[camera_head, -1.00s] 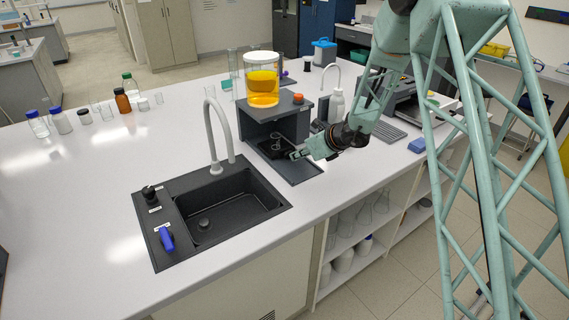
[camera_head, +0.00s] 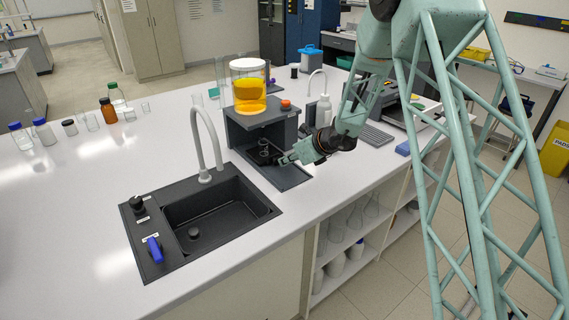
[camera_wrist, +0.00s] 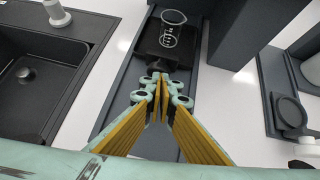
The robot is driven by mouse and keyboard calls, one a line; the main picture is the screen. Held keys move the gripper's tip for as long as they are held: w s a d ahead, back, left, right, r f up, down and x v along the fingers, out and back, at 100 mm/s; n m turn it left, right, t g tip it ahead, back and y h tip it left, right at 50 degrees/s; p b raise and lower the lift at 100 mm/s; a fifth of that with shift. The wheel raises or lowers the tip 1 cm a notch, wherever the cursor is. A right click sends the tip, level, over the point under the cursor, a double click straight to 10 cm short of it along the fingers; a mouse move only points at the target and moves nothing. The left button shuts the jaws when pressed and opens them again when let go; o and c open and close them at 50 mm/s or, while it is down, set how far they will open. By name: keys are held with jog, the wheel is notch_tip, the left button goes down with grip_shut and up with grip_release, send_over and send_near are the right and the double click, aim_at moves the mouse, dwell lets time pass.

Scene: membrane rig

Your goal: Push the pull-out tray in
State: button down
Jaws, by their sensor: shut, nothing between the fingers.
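The pull-out tray (camera_head: 257,158) is a black tray low in the dark grey membrane rig (camera_head: 246,131). It sticks out of the front opening over the rig's base plate (camera_head: 291,177). A small glass beaker (camera_head: 264,146) stands upright on it. The wrist view shows the tray (camera_wrist: 153,45), the beaker (camera_wrist: 172,32) and a dark round knob at the tray's near edge. My gripper (camera_wrist: 160,80) is shut and empty, with its fingertips right at this knob. I cannot tell whether they touch. In the head view my gripper (camera_head: 283,160) is just in front of the tray.
A clear vessel of orange liquid (camera_head: 249,92) stands on the rig. A black sink (camera_head: 215,210) with a white tap (camera_head: 204,176) is to the left. A white bottle (camera_head: 323,112) and a keyboard stand behind my arm.

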jog(key=shift+s+d+b, duration=0.4)
jog(key=shift+s+d, duration=0.05)
jog(key=shift+s+d+f+b, duration=0.2)
jog(key=shift+s+d+b, duration=0.55)
jog(key=shift+d, duration=0.3)
jog(key=p+v, duration=0.1)
jog(key=v, duration=0.9)
jog(key=shift+p, duration=0.35)
jog(key=shift+s+r, duration=0.1)
jog(key=shift+r, duration=0.05)
jog(key=s+d+r+n+g, duration=0.1)
jog(key=s+r+n, duration=0.6)
jog(key=s+r, duration=0.5)
jog(key=s+r+n+g, duration=0.2)
jog(key=s+r+n, duration=0.55)
jog(key=s, duration=0.65)
jog(key=s+d+r+n+h, duration=0.1)
jog(key=s+d+n+h, duration=0.1)
jog(key=s+d, duration=0.4)
jog(key=s+d+r+n+h, duration=0.2)
jog(key=s+d+n, duration=0.3)
jog(key=s, duration=1.1)
jog(key=s+d+r+n+h, duration=0.2)
jog(key=s+d+n+h, duration=0.1)
jog(key=s+d, duration=0.6)
jog(key=shift+s+r+n+t, duration=0.2)
jog(key=shift+s+n+t, duration=0.2)
jog(key=shift+s+n, duration=0.45)
